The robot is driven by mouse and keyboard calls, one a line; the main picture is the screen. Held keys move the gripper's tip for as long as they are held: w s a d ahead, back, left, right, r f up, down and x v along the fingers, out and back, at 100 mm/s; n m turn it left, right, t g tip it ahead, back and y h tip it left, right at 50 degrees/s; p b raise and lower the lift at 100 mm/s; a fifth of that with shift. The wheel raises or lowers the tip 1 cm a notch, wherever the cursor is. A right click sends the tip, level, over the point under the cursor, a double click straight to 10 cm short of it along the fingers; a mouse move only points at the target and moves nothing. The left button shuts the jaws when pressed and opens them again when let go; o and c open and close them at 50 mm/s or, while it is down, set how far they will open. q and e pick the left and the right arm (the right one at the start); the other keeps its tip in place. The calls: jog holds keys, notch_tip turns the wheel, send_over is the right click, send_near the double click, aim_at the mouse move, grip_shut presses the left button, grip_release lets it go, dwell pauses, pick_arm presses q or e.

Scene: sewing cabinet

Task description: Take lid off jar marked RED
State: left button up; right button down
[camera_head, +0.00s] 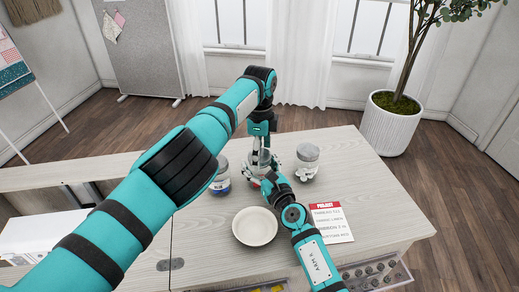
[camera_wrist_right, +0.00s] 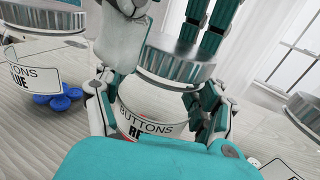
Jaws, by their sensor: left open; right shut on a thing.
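The jar marked RED (camera_wrist_right: 152,118) is clear, with a white label reading "BUTTONS RE…" and a ribbed silver lid (camera_wrist_right: 172,62). In the head view this jar (camera_head: 258,158) stands on the pale wood table, mostly hidden by my grippers. My right gripper (camera_wrist_right: 155,112) is shut on the jar's body, with its fingers on both sides. My left gripper (camera_head: 260,150) comes down from above and is open. In the wrist view its fingers are around the lid; whether they touch it cannot be told. The lid sits on the jar.
A BLUE jar (camera_head: 221,180) stands just left, and another lidded jar (camera_head: 307,160) just right. A white bowl (camera_head: 255,226) is in front, with a printed sheet (camera_head: 330,222) to its right. The table's right side (camera_head: 365,185) is clear.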

pick_arm(q)
jog(key=c, duration=1.3)
jog(key=shift+o, duration=0.2)
jog(key=n, duration=0.4)
jog(key=shift+n, duration=0.4)
jog(key=n, duration=1.5)
jog(key=shift+r, duration=0.1)
jog(key=shift+r, duration=0.1)
jog(key=shift+r, duration=0.95)
